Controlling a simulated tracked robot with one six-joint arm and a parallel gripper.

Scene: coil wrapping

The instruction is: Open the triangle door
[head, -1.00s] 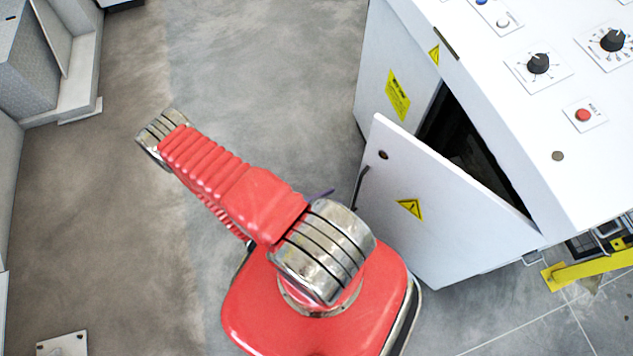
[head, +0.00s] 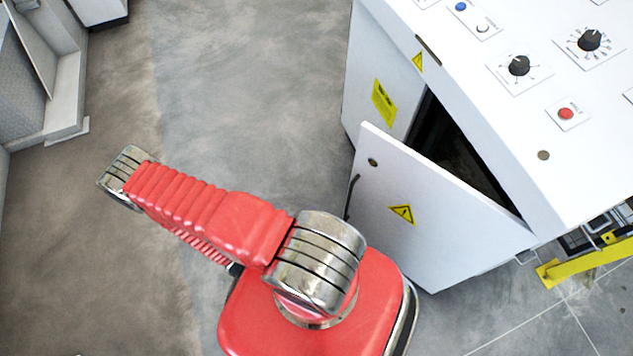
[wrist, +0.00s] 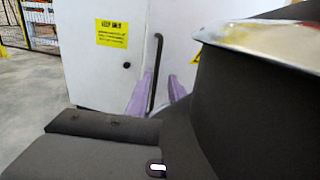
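The triangle door (head: 450,215) is a white panel with a yellow warning triangle (head: 403,214). It stands ajar, with a dark gap behind its top edge. Its black bar handle (head: 351,196) is on the free edge at the left. In the wrist view the upright handle (wrist: 155,72) shows between the two purple fingers of my gripper (wrist: 157,92), which are apart. I cannot tell whether a finger touches it. The triangle door (wrist: 187,35) also shows there, partly hidden by my arm. In the head view my gripper is hidden behind my red arm.
The white cabinet (head: 590,130) has knobs and buttons on its top. A side panel with a yellow label (head: 384,103) is beside the door. A yellow bar (head: 590,263) is at the right. Grey equipment (head: 50,90) stands at the upper left. Open floor lies between them.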

